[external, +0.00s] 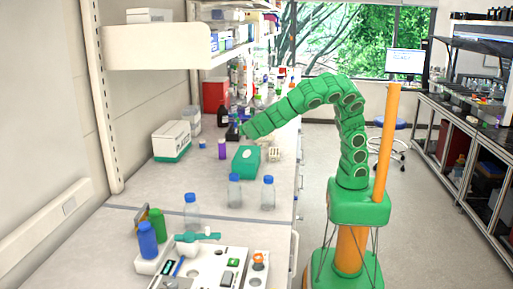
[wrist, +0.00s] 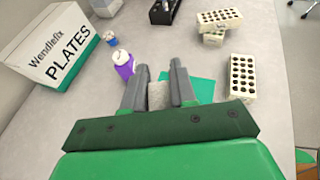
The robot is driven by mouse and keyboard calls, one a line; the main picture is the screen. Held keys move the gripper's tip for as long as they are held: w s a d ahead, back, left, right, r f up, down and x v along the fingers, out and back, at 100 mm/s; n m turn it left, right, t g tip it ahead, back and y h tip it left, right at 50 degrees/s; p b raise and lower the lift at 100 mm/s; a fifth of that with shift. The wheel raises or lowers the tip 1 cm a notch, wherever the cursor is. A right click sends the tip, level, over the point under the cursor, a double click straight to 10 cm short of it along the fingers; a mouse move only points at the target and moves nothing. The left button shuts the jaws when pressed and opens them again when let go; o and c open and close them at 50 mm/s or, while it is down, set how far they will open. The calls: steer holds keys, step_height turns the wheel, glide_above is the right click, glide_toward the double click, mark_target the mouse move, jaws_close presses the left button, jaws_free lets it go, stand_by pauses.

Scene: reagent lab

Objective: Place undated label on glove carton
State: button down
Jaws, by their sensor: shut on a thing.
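My gripper (wrist: 160,72) points down over the bench in the wrist view, with a small pale grey piece (wrist: 160,96) between its two fingers. The piece looks like the label; no writing on it can be read. A green box (wrist: 204,90), likely the glove carton, lies below and just right of the fingers, partly hidden by them. In the external view the green carton (external: 246,161) sits on the bench, and my gripper (external: 238,131) is above and behind it. The label cannot be made out there.
A white and green PLATES box (wrist: 56,45) stands left, with a purple-marked bottle (wrist: 122,62) nearer the gripper. White racks with holes (wrist: 242,76) stand right. Blue-capped bottles (external: 234,191) stand in front of the carton, and a shelf (external: 160,46) overhangs the bench at left.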

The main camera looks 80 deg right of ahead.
mark_target(246, 152)
steer(key=shift+f, duration=3.75)
steer(key=shift+f, duration=0.15)
steer(key=c, duration=0.9)
jaws_free()
steer(key=shift+r, duration=0.2)
steer(key=v, duration=1.2)
steer(key=shift+f, duration=0.1)
